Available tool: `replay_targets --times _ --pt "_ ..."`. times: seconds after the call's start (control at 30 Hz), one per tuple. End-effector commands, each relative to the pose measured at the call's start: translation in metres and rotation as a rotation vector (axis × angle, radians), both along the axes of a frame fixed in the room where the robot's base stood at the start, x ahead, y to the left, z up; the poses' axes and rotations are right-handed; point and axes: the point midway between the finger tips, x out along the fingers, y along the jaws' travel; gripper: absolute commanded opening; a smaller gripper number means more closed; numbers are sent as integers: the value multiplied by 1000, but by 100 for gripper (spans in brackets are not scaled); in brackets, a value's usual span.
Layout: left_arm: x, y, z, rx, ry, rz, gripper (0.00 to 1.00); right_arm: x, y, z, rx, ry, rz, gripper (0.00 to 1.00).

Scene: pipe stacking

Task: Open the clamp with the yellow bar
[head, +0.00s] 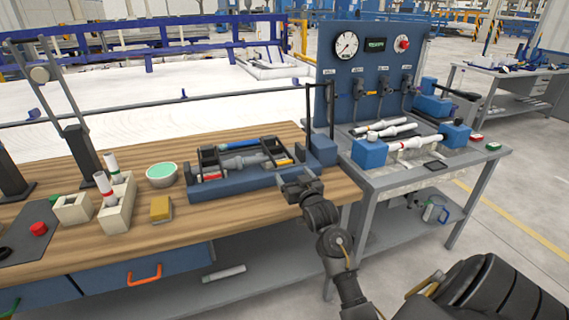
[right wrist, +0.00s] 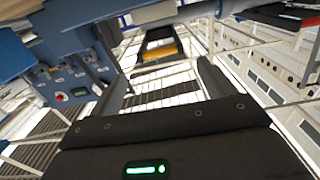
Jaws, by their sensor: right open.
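A blue clamp fixture (head: 240,185) sits on the wooden bench with two black clamp frames and a grey pipe (head: 243,160) lying between them. The right clamp has a small yellow-orange bar (head: 284,161). In the right wrist view a black clamp frame with a yellow bar (right wrist: 160,52) shows ahead, beyond the fingers. My right gripper (head: 300,188) is at the fixture's right front end, close to the right clamp but apart from its bar. In the right wrist view its two dark fingers (right wrist: 160,88) stand apart with nothing between them. My left gripper is out of view.
A blue block (head: 322,149) and thin black posts stand just right of the fixture. A green bowl (head: 161,174), a yellow block (head: 161,209) and a pipe holder (head: 117,203) are to its left. A grey table (head: 400,185) with pipes and a gauge panel (head: 365,60) is at right.

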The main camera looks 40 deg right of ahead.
Motion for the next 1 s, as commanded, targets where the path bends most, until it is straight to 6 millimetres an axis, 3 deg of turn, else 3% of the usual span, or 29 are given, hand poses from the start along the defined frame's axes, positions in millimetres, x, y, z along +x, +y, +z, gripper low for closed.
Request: replay_targets --times 0.2,0.43,0.87,1.0 --pt "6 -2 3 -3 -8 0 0 40 -14 1 0 1 0 82" --pt "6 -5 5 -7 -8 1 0 71 -25 0 1 2 0 82" --pt "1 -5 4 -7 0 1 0 81 -28 0 -1 1 0 82" --pt "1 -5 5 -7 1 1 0 81 -28 0 -1 1 0 66"
